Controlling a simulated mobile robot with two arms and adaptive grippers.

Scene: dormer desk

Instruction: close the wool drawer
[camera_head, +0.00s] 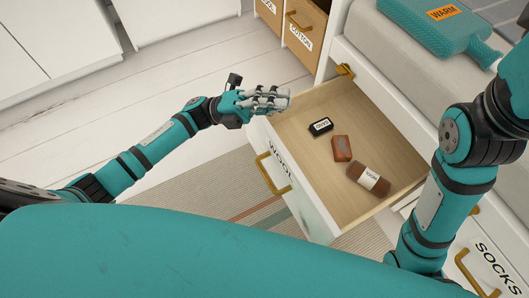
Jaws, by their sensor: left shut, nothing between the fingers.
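The wool drawer is pulled open, its white front labelled "WOOL" (318,215) facing the lower left, with a brass handle (268,174). Its pale wooden floor (312,160) shows. Inside lie a dark labelled box (320,126), a reddish-brown block (342,149) and a brown roll with a white label (373,176). My left gripper (284,98) is shut and empty near the drawer's upper left corner, above and beyond the handle; I cannot tell whether it touches the drawer. My right arm passes the drawer's right side; its gripper is out of frame.
A drawer labelled "SOCKS" (496,262) with a brass handle is at lower right. A teal bottle marked "WARM" (440,38) lies on a grey cushion (400,50). Wooden drawers (304,30) stand behind. Bare white floor (150,75) and a striped rug (215,195) lie left.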

